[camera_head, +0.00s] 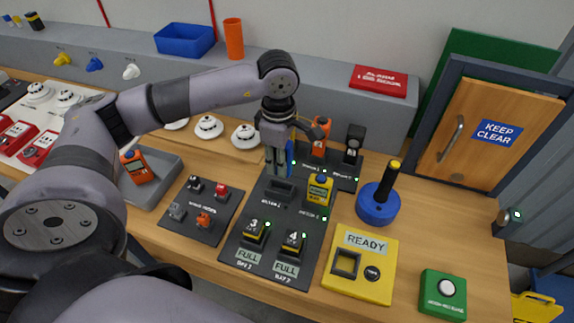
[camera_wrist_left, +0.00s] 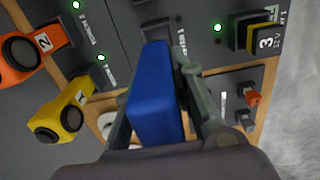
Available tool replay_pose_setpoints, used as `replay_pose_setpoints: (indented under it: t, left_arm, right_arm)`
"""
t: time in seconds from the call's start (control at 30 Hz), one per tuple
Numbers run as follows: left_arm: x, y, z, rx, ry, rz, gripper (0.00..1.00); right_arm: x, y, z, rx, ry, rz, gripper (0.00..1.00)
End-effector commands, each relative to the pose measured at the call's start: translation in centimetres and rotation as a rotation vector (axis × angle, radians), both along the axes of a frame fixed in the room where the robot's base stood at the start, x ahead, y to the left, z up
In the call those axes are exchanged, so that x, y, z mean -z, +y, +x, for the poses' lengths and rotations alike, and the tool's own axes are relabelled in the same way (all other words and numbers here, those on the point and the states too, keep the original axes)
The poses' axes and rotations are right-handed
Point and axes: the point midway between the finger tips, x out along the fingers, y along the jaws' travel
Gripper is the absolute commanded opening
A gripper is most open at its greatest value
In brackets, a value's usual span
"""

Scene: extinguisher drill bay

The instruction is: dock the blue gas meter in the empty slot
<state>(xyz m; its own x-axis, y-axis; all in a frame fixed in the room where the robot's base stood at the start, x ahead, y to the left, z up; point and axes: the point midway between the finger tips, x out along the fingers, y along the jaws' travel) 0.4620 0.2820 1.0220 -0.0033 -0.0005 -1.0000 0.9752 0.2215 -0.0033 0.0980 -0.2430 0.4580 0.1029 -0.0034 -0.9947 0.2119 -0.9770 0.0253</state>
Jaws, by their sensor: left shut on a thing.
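My left gripper (camera_head: 280,168) is shut on the blue gas meter (camera_head: 290,152), pointing down above the dark charging board. In the left wrist view the blue meter (camera_wrist_left: 152,92) sits between both fingers of the gripper (camera_wrist_left: 160,105). The empty slot (camera_head: 281,188) is a dark recess in the board just below the gripper. In the wrist view the slot (camera_wrist_left: 152,30) lies beyond the meter's end and is partly hidden by it. The meter appears held above the slot; the exact gap cannot be told. My right gripper is not in view.
Batteries 3 (camera_head: 253,234) and 4 (camera_head: 291,243) sit in front. A blue round base with a black handle (camera_head: 378,205) is farther right.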

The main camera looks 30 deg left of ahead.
Motion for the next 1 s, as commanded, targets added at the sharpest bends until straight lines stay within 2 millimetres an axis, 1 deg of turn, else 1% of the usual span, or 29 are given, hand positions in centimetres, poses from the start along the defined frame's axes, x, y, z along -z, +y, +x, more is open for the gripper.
replay_pose_setpoints:
  t: [0.03,0.1,0.23,0.43,0.7,0.83,1.0]
  left_arm:
    - [0.1,0.1,0.1,-0.013,0.0,0.0,0.0]
    - [0.3,0.1,0.1,-0.018,-0.001,0.0,0.0]
    - [1.0,0.1,0.0,-0.017,0.0,0.001,0.0]
    - [2.7,0.1,0.0,-0.015,0.0,0.0,0.0]
    - [4.9,0.0,0.0,-0.013,0.0,0.0,0.0]
    - [5.4,0.1,0.0,-0.013,-0.001,-0.001,0.0]
    - [5.4,0.1,0.0,-0.013,-0.001,0.0,0.0]
  right_arm:
    - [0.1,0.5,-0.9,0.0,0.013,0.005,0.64]
    - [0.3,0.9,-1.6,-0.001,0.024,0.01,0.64]
    - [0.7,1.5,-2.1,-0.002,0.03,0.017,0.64]
    - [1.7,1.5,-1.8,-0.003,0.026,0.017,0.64]
    - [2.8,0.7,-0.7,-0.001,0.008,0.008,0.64]
    - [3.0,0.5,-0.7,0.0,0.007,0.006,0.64]
    - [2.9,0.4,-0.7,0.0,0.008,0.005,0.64]
